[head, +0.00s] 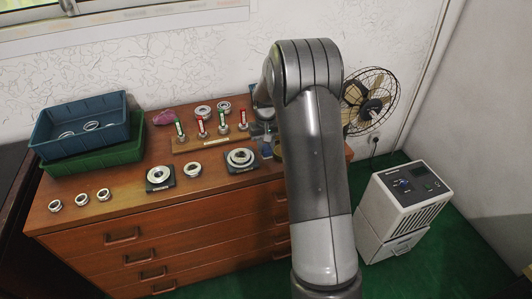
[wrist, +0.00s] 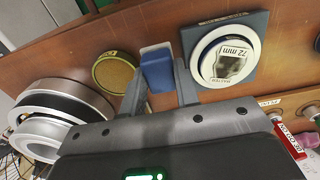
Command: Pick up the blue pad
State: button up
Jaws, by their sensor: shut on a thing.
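The blue pad (wrist: 157,74) is a small block with a pale grey end, between the two fingers of my gripper (wrist: 159,84) in the wrist view. My gripper is shut on it, with one finger on each side. Whether the pad is clear of the wooden top cannot be told. In the head view a small blue patch (head: 266,151) shows beside my arm at the right part of the dresser top; my arm hides most of that area.
In the wrist view a round olive tin (wrist: 114,72) lies left of the pad, and a ring on a dark square plate (wrist: 255,72) lies right. Stacked rings (wrist: 45,134) stand far left. The dresser (head: 120,215) also bears trays (head: 100,157) and a peg stand (head: 190,146).

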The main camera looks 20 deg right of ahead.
jog(key=s+d+r, duration=0.7)
jog(key=d, duration=0.2)
jog(key=shift+r, duration=0.2)
